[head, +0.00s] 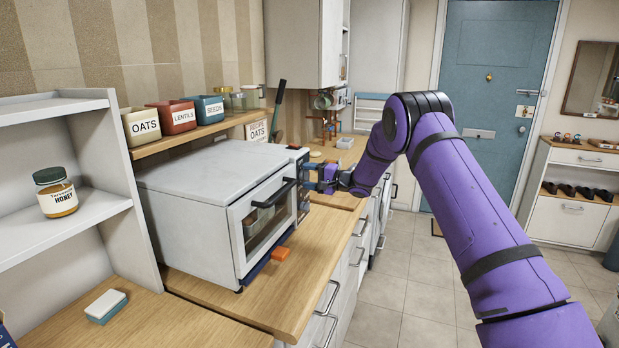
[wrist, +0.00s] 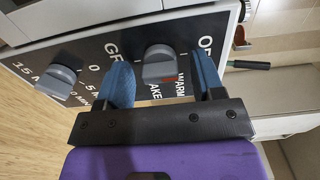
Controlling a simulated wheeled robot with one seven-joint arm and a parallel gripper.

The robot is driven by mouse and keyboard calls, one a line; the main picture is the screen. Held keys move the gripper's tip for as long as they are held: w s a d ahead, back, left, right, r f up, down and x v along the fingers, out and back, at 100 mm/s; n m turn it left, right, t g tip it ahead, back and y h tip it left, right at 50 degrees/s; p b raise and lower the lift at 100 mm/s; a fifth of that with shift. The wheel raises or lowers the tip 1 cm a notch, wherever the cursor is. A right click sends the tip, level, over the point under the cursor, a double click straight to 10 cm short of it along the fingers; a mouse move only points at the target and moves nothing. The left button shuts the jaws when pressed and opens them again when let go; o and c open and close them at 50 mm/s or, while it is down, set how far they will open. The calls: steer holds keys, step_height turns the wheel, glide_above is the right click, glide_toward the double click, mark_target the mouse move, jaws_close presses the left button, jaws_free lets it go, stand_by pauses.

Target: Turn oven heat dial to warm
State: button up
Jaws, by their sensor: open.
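The oven (head: 205,185) is a white countertop box with a glass door and a dark control panel on its right side. In the wrist view the heat dial (wrist: 158,62) is a grey knob on the panel, with OFF, WARM and part of BAKE and GRILL lettered around it. My gripper (wrist: 163,82) is open, its blue fingers on either side of the heat dial; I cannot tell whether they touch it. The dial's exact setting is unclear. In the head view my gripper (head: 316,180) is at the panel, and hides the dial there.
A second grey knob, the timer dial (wrist: 60,80), sits beside the heat dial. The oven door handle (head: 274,193) juts out near my gripper. The floor (head: 400,290) right of the counter is clear.

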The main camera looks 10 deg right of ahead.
steer(key=c, duration=0.9)
steer(key=shift+c, duration=0.2)
